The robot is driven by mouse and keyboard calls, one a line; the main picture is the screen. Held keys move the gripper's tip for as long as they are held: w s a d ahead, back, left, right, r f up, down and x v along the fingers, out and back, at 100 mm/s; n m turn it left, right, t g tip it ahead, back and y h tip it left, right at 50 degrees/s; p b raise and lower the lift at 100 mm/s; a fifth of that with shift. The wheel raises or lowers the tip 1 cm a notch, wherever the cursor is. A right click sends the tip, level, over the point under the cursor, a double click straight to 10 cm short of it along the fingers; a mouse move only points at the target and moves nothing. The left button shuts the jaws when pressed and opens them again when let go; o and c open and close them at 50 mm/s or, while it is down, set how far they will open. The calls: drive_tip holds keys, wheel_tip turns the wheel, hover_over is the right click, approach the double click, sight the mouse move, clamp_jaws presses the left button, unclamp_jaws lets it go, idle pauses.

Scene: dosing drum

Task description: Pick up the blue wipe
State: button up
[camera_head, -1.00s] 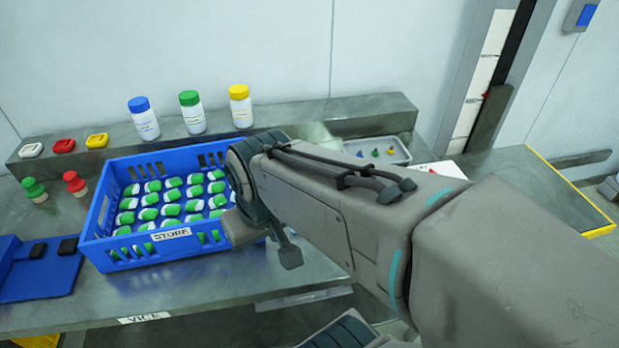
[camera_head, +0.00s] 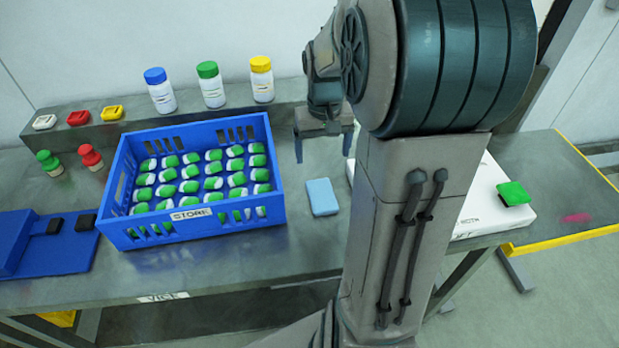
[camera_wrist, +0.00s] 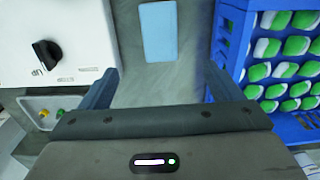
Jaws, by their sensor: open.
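The blue wipe (camera_head: 321,197) is a flat light-blue rectangle lying on the grey bench, just right of the blue crate. It also shows at the top of the wrist view (camera_wrist: 160,31), lying flat between the crate and a white box. My gripper (camera_head: 322,158) is open and empty, pointing down behind the wipe on the wall side of the bench. In the wrist view its two fingers (camera_wrist: 163,90) are spread wide, and the wipe is ahead of them and apart from them.
The blue STORE crate (camera_head: 212,224) with many green-and-white items stands close left. A white box (camera_wrist: 52,38) with a black knob stands on the wipe's other side. Several bottles (camera_head: 212,86) stand on the back ledge (camera_head: 140,125). Bare bench lies in front of the wipe.

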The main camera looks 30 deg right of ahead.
hover_over(321, 194)
wheel_tip(321, 194, down, 9)
drive_tip(key=shift+w+d+r, duration=0.15)
drive_tip(key=shift+r, duration=0.05)
drive_tip(key=shift+s+f+p, duration=0.2)
drive_tip(key=shift+f+p, duration=0.1)
drive_tip(key=shift+f, duration=2.4)
drive_tip(key=c, duration=1)
